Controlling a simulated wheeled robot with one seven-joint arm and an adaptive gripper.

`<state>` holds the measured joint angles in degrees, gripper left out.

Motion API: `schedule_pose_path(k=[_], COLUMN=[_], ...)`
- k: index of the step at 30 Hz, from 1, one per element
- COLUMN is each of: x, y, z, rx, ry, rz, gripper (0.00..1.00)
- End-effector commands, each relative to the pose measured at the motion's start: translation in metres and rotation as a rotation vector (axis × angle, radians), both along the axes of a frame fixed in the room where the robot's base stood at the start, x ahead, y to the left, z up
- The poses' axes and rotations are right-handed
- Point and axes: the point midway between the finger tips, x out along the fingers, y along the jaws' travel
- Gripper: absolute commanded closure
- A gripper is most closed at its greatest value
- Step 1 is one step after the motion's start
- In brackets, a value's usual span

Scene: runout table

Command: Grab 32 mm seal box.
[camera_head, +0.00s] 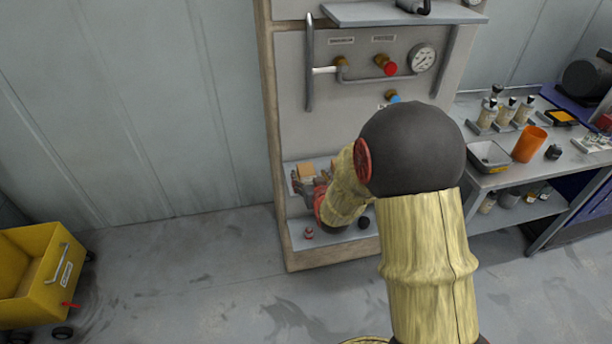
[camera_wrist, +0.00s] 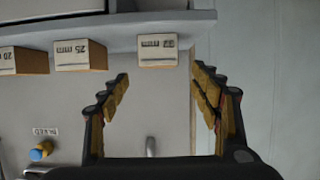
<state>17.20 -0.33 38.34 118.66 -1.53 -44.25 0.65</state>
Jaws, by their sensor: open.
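The 32 mm seal box (camera_wrist: 158,50) is a small tan box with a white label that reads upside down in the wrist view. It sits at the end of a grey shelf (camera_wrist: 110,30), between and just beyond my fingertips. In the head view the box (camera_head: 306,170) is at the shelf's left end. My gripper (camera_wrist: 160,76) is open and empty, its fingers apart on either side of the box's line. No contact with the box shows. In the head view my gripper (camera_head: 309,181) is partly hidden by my arm.
The 25 mm box (camera_wrist: 80,55) sits beside the 32 mm box with a gap, and the 20 mm box (camera_wrist: 22,60) is farther left. A red-capped item (camera_head: 309,233) stands on the lower shelf. A yellow cart (camera_head: 30,270) is at far left; a workbench (camera_head: 500,178) is at right.

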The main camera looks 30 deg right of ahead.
Motion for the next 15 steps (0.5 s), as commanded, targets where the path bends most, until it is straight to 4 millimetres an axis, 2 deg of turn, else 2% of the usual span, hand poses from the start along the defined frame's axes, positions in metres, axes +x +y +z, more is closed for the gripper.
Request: schedule_pose_path(k=[15], x=[0.052], y=[-0.016], z=[-0.029], rx=[0.001], ry=[0.002], rz=[0.0], gripper=[0.36])
